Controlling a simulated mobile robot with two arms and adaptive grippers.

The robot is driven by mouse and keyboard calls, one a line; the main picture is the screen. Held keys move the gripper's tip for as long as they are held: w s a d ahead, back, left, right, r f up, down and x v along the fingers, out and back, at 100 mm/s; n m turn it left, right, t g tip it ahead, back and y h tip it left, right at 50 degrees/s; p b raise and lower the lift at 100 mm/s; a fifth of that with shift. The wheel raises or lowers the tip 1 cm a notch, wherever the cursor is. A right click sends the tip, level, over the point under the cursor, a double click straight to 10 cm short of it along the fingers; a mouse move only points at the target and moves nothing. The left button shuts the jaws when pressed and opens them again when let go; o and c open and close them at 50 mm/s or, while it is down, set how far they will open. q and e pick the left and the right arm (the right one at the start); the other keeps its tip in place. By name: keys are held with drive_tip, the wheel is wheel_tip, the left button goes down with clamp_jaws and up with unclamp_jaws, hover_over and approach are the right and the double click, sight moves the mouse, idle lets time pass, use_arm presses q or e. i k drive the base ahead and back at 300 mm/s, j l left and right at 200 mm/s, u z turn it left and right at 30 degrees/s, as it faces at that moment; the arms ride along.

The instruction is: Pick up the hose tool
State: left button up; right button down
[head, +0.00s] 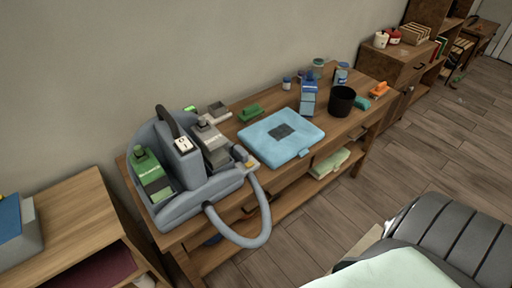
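A grey-blue cleaning machine (190,207) with a green-capped tank and a dark carry handle stands on the left part of the wooden table. A thick grey hose (262,215) leaves its front, loops out over the table's front edge and curves back up. At the hose's upper end, the hose tool (243,157), a small grey head with yellow parts, rests against the machine's right side. Its exact seat there is too small to tell. Neither of my grippers is in the head view.
A light blue flat case (281,138) lies just right of the hose tool. A blue box (308,97), a black cup (341,101) and a green brush (250,112) are farther along the table. A dark padded seat (450,235) stands at lower right; floor (320,215) shows between.

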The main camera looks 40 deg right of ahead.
sight(241, 156)
drive_tip(key=i+j+z, duration=0.15)
drive_tip(key=j+z, duration=0.15)
drive_tip(key=i+j+z, duration=0.1)
drive_tip(key=j+z, duration=0.25)
drive_tip(key=i+j+z, duration=0.1)
drive_tip(key=j+z, duration=0.2)
drive_tip(key=j, duration=0.15)
